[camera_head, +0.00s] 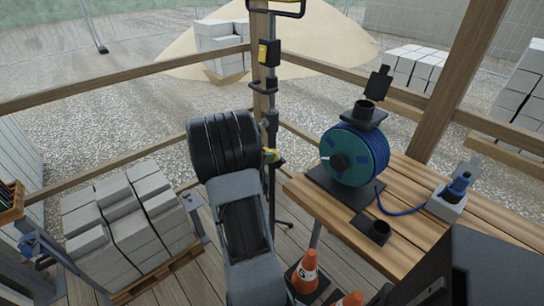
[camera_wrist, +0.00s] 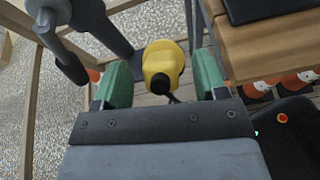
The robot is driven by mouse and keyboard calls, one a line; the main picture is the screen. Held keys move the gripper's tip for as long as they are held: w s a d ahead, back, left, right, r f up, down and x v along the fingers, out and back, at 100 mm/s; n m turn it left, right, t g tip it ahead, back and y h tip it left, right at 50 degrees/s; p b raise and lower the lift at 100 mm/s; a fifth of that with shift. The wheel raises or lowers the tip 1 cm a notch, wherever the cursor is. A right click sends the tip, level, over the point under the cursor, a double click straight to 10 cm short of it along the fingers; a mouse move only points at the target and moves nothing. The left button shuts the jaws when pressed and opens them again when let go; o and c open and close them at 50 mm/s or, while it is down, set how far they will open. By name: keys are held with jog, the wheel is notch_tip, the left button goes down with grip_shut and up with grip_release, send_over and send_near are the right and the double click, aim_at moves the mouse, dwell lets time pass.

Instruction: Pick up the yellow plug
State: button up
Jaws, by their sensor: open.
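The yellow plug (camera_wrist: 158,62) sits between the two green finger pads of my open gripper (camera_wrist: 163,76) in the wrist view. Its black end faces the camera. A gap shows on both sides of it, so neither pad appears to touch it. In the head view a small yellow part of the plug (camera_head: 272,156) shows beside the black stand, just right of my wrist. My gripper's fingers are mostly hidden behind my arm there.
The black stand (camera_head: 271,120) rises close to my gripper. A wooden bench (camera_head: 408,243) on the right holds a blue cable reel (camera_head: 345,155) and a white socket box (camera_head: 445,205). Orange cones (camera_head: 306,268) stand below. Grey blocks (camera_head: 125,222) are stacked at left.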

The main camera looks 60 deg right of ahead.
jog(key=shift+x, duration=1.35)
jog(key=c, duration=1.2)
jog(key=shift+r, duration=0.1)
